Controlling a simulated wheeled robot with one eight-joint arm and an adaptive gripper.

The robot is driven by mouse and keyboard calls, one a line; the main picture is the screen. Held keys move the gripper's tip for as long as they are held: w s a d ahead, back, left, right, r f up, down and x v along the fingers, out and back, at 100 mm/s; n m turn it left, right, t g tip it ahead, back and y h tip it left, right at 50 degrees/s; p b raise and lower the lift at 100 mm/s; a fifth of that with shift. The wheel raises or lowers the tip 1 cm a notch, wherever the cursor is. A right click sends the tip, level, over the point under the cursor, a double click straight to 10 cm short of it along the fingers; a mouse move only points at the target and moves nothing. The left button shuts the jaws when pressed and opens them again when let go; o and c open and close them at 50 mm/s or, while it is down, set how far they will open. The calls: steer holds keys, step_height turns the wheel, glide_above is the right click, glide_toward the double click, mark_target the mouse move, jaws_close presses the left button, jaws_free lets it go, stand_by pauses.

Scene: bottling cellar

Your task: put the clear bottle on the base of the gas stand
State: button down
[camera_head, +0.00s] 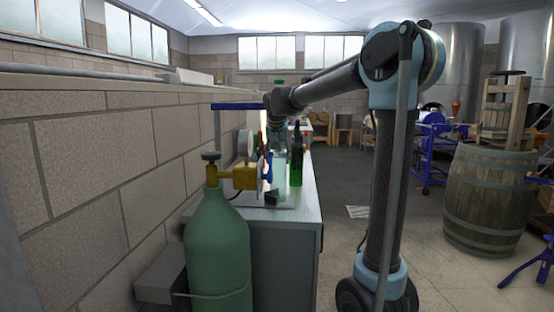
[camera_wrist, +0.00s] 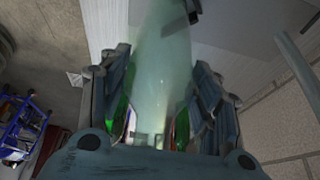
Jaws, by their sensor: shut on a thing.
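The clear bottle (camera_head: 279,172) hangs upright below my gripper (camera_head: 277,124) in the head view, over the near end of the bench. In the wrist view the pale, see-through bottle (camera_wrist: 163,65) runs between the two fingers of my gripper (camera_wrist: 160,85), which are shut on it. The gas stand's flat base (camera_head: 258,213) seems to lie on the bench top below the bottle, partly hidden by the cylinder valve. A dark grey plate (camera_wrist: 235,22), probably that base, lies beside the bottle's far end in the wrist view. I cannot tell whether they touch.
A dark green bottle (camera_head: 297,160) stands just right of the clear one. A green gas cylinder (camera_head: 217,250) with a yellow valve (camera_head: 240,177) stands in front of the bench (camera_head: 308,200). A brick wall (camera_head: 100,150) bounds the left. A barrel (camera_head: 490,200) stands far right.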

steer(key=shift+d, duration=0.2)
steer(key=c, duration=0.5)
jaws_free()
steer(key=shift+r, duration=0.2)
steer(key=s, duration=1.2)
steer(key=s+d+f, duration=0.4)
steer(key=s+d, duration=0.2)
steer(key=d, duration=0.4)
steer(key=s+d+f, duration=0.4)
steer(key=s+f, duration=0.3)
steer(key=s+d+f+g, duration=0.1)
steer(key=s+d+f, duration=0.4)
steer(key=s+f, duration=0.2)
steer(key=s+d+f+g, duration=0.1)
steer(key=s+d+f, duration=0.4)
steer(key=s+f, duration=0.2)
steer(key=shift+s+n, duration=0.3)
steer(key=shift+s, duration=0.25)
